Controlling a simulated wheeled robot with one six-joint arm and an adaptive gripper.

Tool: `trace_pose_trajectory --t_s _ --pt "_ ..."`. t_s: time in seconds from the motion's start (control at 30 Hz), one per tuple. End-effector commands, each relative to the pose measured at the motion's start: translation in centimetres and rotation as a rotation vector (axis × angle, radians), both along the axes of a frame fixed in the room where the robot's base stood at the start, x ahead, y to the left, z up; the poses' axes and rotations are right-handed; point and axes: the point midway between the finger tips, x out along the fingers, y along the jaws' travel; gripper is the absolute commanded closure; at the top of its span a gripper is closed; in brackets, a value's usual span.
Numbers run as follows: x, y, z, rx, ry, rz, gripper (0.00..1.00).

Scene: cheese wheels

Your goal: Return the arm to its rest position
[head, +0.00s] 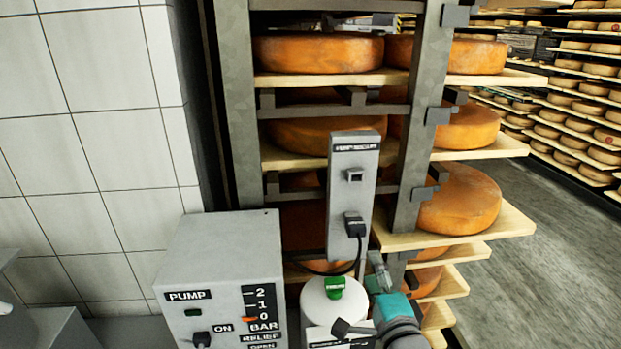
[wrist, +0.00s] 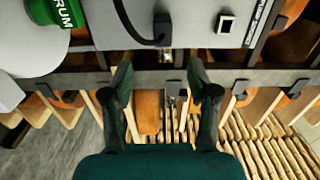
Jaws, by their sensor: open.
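My gripper (wrist: 160,78) is open and empty in the wrist view, its two dark fingers spread apart. Beyond the fingers lie a grey rack beam (wrist: 70,80) and shelf boards; I see nothing held between the fingertips. In the head view my gripper (head: 379,268) shows at the lower middle, just right of the white vessel and below the upright grey panel (head: 353,180). My teal and grey wrist is below it, at the bottom edge. The rest of the arm is mostly out of frame.
The white vessel (head: 321,306) has a green cap (head: 335,284), also in the wrist view (wrist: 57,12). A black plug (head: 354,225) with a cable sits in the panel. A pump box (head: 217,270) stands left. Cheese wheels (head: 460,198) fill the rack; floor (head: 560,225) is clear at right.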

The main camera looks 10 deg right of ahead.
Motion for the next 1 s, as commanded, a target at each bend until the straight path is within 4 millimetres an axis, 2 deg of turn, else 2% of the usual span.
trace_pose_trajectory --t_s 0.17,0.4,0.6,0.8,1.0 --pt "-2.6 0.0 -3.8 -0.111 0.029 0.002 0.41" --pt "-8.5 0.0 -9.8 -0.355 0.071 0.013 0.41" --pt "-14.0 0.0 -13.8 -0.558 0.105 0.031 0.41" --pt "-20.0 0.0 -16.7 -0.761 0.135 0.054 0.41" --pt "-26.1 0.0 -18.6 -0.962 0.165 0.087 0.41"
